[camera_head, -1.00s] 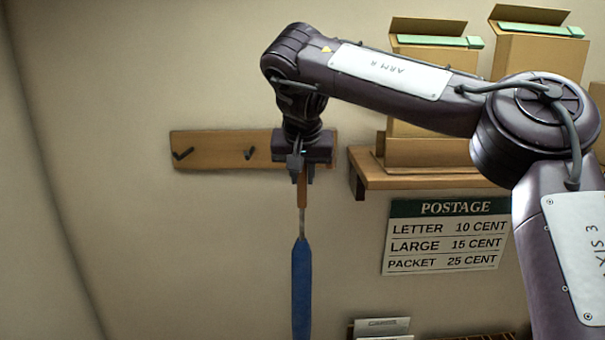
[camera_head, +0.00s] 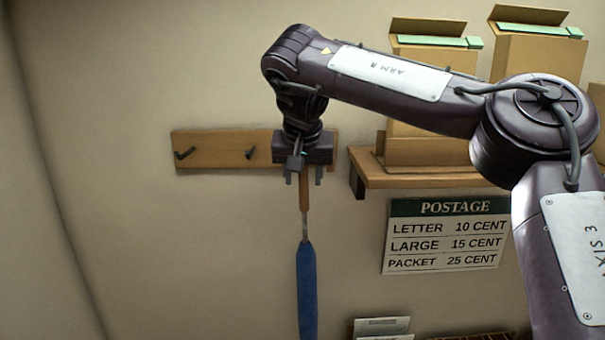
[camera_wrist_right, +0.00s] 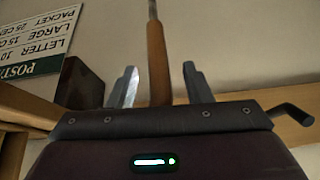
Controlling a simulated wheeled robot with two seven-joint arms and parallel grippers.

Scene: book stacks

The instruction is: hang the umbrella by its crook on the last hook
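The umbrella has a blue furled canopy (camera_head: 306,290) and a brown wooden handle (camera_head: 304,194). It hangs nearly upright below my right gripper (camera_head: 304,178), whose fingers are spread on either side of the handle. The right wrist view shows the handle (camera_wrist_right: 158,65) between the two fingers (camera_wrist_right: 160,85), with a gap on each side. The crook is hidden behind the gripper body, so I cannot see whether it sits on a hook. The wooden hook board (camera_head: 215,160) shows two dark hooks, at the left (camera_head: 184,154) and middle (camera_head: 250,153). The board's right part is mostly covered by my gripper. My left gripper is out of view.
A wooden shelf (camera_head: 430,181) with cardboard boxes (camera_head: 540,56) is right of the hook board, close to my right gripper. A postage sign (camera_head: 446,236) is on the wall below it. The wall left of the umbrella is clear. A dark hook (camera_wrist_right: 291,112) shows in the wrist view.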

